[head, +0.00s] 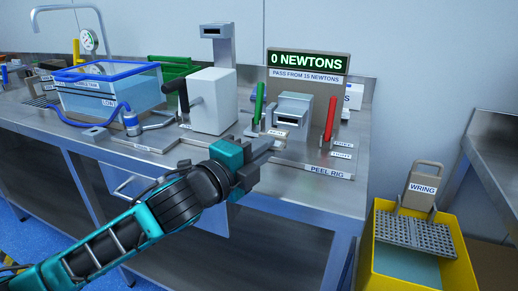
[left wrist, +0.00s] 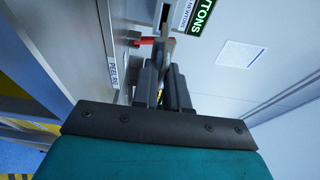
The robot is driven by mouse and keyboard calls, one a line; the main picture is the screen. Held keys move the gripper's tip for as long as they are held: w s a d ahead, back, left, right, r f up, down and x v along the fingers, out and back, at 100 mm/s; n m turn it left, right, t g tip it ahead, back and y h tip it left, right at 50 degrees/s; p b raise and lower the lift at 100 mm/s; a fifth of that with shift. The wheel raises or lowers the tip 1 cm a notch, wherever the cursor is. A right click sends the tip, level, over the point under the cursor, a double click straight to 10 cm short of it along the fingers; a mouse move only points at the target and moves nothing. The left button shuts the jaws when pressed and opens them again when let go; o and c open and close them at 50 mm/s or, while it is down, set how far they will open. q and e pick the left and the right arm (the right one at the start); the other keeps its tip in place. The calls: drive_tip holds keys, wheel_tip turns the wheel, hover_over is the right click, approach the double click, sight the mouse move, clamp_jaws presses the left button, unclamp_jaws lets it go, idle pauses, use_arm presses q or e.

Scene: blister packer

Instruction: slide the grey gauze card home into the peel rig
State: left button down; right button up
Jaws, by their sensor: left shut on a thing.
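The peel rig (head: 327,172) stands at the right end of the steel bench, with a grey slotted block (head: 295,107), a green lever (head: 259,102) and a red lever (head: 331,118). My left gripper (head: 268,146) is in front of the rig, below the green lever. It is shut on a thin grey piece, seen between the fingertips in the left wrist view; this looks like the gauze card (left wrist: 167,48). In the head view my gripper mostly hides the card. I cannot tell whether it touches the slot. My right gripper is not in view.
The display (head: 308,62) above the rig reads 0 NEWTONS. A white box with a black handle (head: 212,101) stands left of the rig. A blue-rimmed tank (head: 108,90) is farther left. A yellow wringer bucket (head: 380,280) stands on the floor at right.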

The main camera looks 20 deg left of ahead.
sight(276, 130)
use_arm(q)
drive_tip(key=shift+w+d+p, duration=0.1)
drive_tip(key=shift+w+p, duration=0.35)
drive_tip(key=shift+w, duration=1.55)
drive_tip(key=shift+p, duration=0.95)
drive_tip(key=shift+w+d+p, duration=0.1)
drive_tip(key=shift+w+p, duration=0.35)
drive_tip(key=shift+w, duration=2.3)
drive_tip(key=c, duration=1.1)
unclamp_jaws()
drive_tip(key=v, duration=1.1)
drive_tip(key=shift+s, duration=0.2)
drive_tip(key=shift+v, duration=0.8)
